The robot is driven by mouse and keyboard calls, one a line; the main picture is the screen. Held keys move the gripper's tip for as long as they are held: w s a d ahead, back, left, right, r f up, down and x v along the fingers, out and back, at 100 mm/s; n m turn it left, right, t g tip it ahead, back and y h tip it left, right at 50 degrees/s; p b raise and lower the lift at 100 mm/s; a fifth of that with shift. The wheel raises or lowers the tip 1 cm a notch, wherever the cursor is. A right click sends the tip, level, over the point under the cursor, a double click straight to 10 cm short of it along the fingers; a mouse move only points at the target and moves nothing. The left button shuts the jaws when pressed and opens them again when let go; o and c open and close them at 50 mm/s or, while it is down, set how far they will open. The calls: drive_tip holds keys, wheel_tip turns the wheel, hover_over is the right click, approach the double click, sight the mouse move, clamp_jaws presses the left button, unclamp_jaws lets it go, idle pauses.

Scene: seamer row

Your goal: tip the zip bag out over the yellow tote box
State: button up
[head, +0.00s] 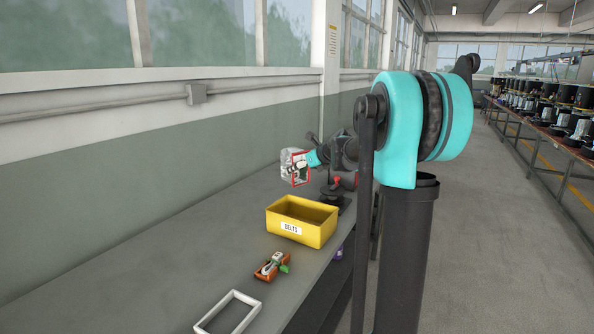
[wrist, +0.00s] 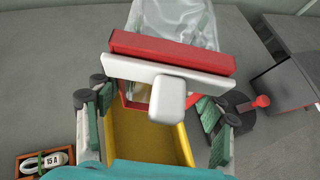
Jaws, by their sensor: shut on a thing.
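The zip bag (head: 288,166) is clear with red edging and hangs at my gripper (head: 311,159), above and behind the yellow tote box. In the wrist view, the zip bag (wrist: 180,20) shows a see-through body, a red band and a white bar with a white block. My gripper (wrist: 155,108) is shut on the zip bag, with its fingers on both sides below the band. The bag's contents are hard to make out. The yellow tote box (head: 287,228), labelled BELTS, stands upright on the bench. It also shows partly under the bag in the wrist view (wrist: 122,140).
A small orange tray (head: 262,274) with white and green items and a white frame (head: 205,326) lie nearer on the grey bench (head: 190,265). A dark stand with a red knob (head: 337,181) stands behind the tote. The wall runs along the left.

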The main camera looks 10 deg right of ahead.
drive_tip(key=s+t+y, duration=0.1)
drive_tip(key=s+d+t+y, duration=0.1)
drive_tip(key=t, duration=0.1)
drive_tip(key=t+y, duration=0.1)
drive_tip(key=t, duration=0.1)
drive_tip(key=shift+s+d, duration=0.35)
drive_tip(key=shift+s, duration=0.05)
idle(1.1)
